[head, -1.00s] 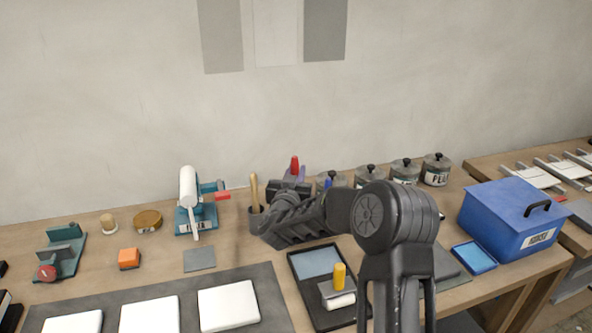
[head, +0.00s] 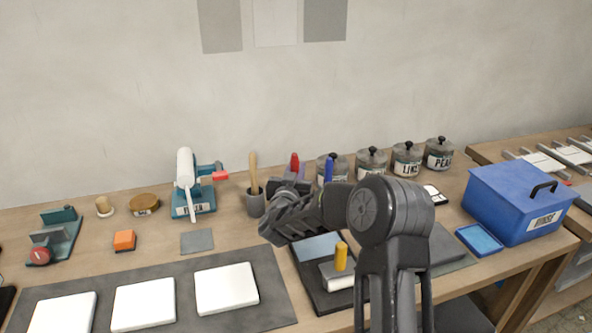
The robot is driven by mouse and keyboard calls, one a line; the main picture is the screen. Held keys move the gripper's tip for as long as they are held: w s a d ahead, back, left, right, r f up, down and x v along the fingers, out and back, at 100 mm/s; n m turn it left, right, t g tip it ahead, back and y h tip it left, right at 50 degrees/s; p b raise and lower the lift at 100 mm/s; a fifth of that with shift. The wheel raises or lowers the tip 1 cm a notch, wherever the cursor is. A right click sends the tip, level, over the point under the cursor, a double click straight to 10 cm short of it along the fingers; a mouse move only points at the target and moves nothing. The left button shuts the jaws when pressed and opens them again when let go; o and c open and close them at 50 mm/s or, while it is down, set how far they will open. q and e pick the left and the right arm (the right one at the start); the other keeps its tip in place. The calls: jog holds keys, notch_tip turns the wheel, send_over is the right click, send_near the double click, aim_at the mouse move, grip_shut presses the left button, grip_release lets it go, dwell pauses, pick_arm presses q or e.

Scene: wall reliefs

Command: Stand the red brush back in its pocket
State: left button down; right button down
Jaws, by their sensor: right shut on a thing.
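The red brush (head: 294,160) shows only as a short red tip sticking up above my right gripper (head: 290,184). The gripper is shut on it, and the dark wrist and fingers hide its lower part. A blue upright handle (head: 328,168) stands just right of the gripper. A small lilac piece shows right beside the red tip. The pocket is hidden behind my gripper and forearm, so I cannot tell whether the brush is inside it. My left gripper is not in view.
A grey cup (head: 255,203) with a wooden handle stands close left of the gripper. Several lidded jars (head: 371,162) line the back. A dark tray (head: 311,277) with a yellow-handled tool lies below my wrist. A blue box (head: 505,207) stands right.

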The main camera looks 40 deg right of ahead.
jog(key=shift+f, duration=0.2)
jog(key=shift+f+b, duration=0.3)
jog(key=shift+b, duration=0.2)
jog(key=shift+f+b, duration=0.8)
jog(key=shift+f, duration=0.15)
jog(key=c, duration=0.7)
grip_release()
jog(key=shift+c, duration=0.2)
jog(key=shift+r, duration=0.1)
notch_tip(320, 180, up, 8)
jog(key=p, duration=0.5)
dwell(0.3)
dwell(0.5)
